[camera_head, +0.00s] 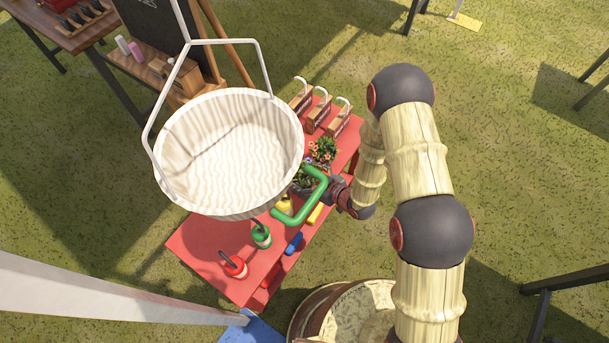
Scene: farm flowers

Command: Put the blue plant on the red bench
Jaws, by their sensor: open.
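The red bench (204,243) is a long red surface running diagonally through the middle of the view. A potted plant with small bluish-purple flowers (304,179), seemingly the blue plant, is in a dark pot over the bench, partly hidden by the white bucket. I cannot tell whether its pot rests on the bench. My gripper (291,192) has green fingers, spread open around the near side of this plant. Contact between fingers and pot cannot be told.
A large white hanging bucket (232,150) blocks the view of the bench middle. An orange-flowered plant (324,149) stands just behind. Wooden carriers (320,112) are at the far end; red (235,267) and green (261,236) bottles at the near end. Bare red surface lies left of them.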

